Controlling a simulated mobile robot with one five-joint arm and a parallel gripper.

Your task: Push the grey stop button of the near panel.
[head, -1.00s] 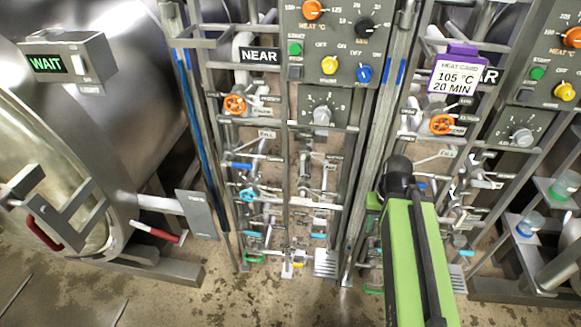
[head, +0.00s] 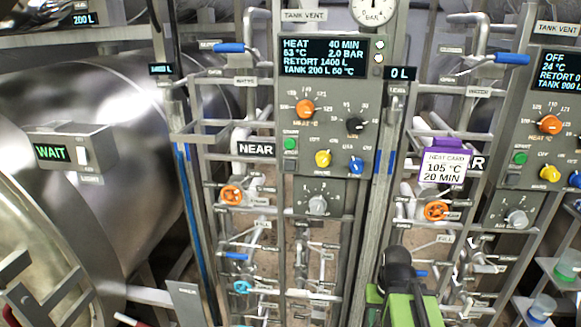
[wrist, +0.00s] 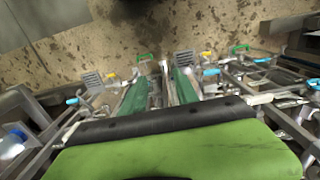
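The near panel (head: 322,120) stands upright in the middle of the head view, beside the NEAR sign (head: 255,149). Its small grey stop button (head: 290,157) sits directly below the green button (head: 290,143), at the panel's lower left. The display (head: 322,62) reads HEAT 40 MIN, 63 °C, 2.0 BAR. My arm is low in the head view, right of and below the panel. My gripper (wrist: 160,85) shows two green fingers apart with nothing between them in the wrist view, facing down toward pipes and floor. It is well away from the button.
Orange, black, yellow and blue knobs surround the button area. A vertical post (head: 374,200) stands between the panel and my arm's side. A purple-backed heat card (head: 444,162) hangs at right, before a second panel (head: 550,120). Valves and pipes (head: 240,255) fill the space below.

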